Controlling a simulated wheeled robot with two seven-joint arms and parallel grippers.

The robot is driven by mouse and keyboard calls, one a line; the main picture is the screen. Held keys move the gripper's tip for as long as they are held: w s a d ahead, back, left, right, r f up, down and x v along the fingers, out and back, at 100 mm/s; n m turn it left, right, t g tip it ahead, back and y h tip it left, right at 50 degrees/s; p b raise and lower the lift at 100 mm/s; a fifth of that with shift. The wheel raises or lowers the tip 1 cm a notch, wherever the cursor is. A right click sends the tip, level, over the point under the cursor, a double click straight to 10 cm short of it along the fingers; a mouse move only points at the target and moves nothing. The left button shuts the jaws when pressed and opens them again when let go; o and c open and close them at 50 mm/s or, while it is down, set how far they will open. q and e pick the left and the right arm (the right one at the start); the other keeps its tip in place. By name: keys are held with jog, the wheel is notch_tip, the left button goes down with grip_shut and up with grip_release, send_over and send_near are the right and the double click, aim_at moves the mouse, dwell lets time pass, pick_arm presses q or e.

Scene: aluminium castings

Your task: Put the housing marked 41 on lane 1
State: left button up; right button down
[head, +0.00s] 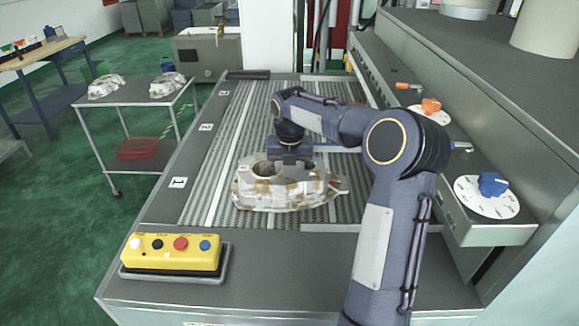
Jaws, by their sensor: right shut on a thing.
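My right gripper (290,158) reaches down from the right and is shut on a cast aluminium housing (270,196) with brownish patches. The housing is over the front part of the slatted bed (205,205), level with the lane label 1 (178,183). I cannot tell whether it touches the bed. No number on it is readable. Two more castings lie on a grey cart at the left, one left (106,87) and one right (167,85); their marks are too small to read. My left gripper is not in view.
The label 2 (205,127) is farther back along the bed's left edge. A yellow button box (173,252) stands at the front left. Dials with an orange knob (431,105) and a blue knob (492,184) line the right side. The cart (138,98) holds a red tray (138,149) below.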

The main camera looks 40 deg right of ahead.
jog(key=c, duration=0.8)
grip_release()
jog(key=shift+o, duration=0.2)
jog(key=shift+f, duration=0.1)
